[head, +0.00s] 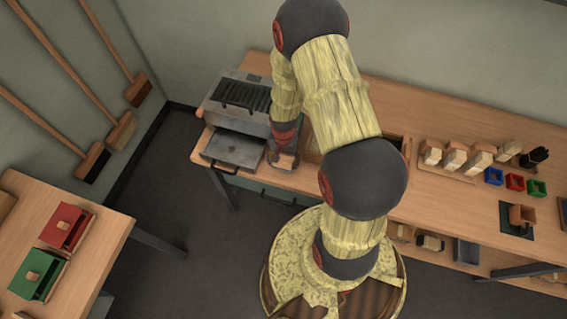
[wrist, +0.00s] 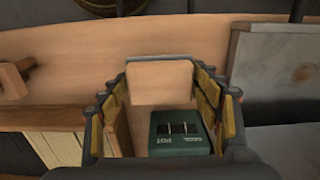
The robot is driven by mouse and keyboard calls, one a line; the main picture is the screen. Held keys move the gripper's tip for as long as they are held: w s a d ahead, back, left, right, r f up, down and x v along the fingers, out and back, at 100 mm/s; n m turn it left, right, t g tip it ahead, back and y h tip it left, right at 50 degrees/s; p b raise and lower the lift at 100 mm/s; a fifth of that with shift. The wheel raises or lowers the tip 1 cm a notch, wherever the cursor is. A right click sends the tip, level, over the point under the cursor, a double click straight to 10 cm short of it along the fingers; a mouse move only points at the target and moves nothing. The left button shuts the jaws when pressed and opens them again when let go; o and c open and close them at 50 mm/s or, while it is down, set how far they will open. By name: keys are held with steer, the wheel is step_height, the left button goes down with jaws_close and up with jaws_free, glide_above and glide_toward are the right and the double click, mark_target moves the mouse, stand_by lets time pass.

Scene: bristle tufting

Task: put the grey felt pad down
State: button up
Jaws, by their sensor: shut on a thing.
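My gripper (head: 284,150) is at the left part of the long bench, just right of the grey metal machine's front tray. In the wrist view its fingers (wrist: 160,84) are closed on the sides of a block with a tan wooden face and a thin grey edge, which I take for the grey felt pad (wrist: 160,80). The pad also shows under my gripper in the head view (head: 285,161). I cannot tell whether it touches the surface below. A dark green box (wrist: 178,133) with white lettering shows between the fingers, lower in the wrist view.
The grey machine (head: 238,104) and its tray (head: 233,150) stand close on the left. Brush blocks (head: 455,158) and small blue (head: 494,176), red and green bins are farther right. A side table (head: 98,250) with red and green boxes is at lower left; brooms hang on the wall.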

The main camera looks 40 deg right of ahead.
steer(key=shift+f, duration=0.85)
steer(key=shift+f, duration=0.1)
steer(key=shift+f, duration=0.15)
steer(key=o, duration=1.6)
steer(key=shift+c, duration=0.2)
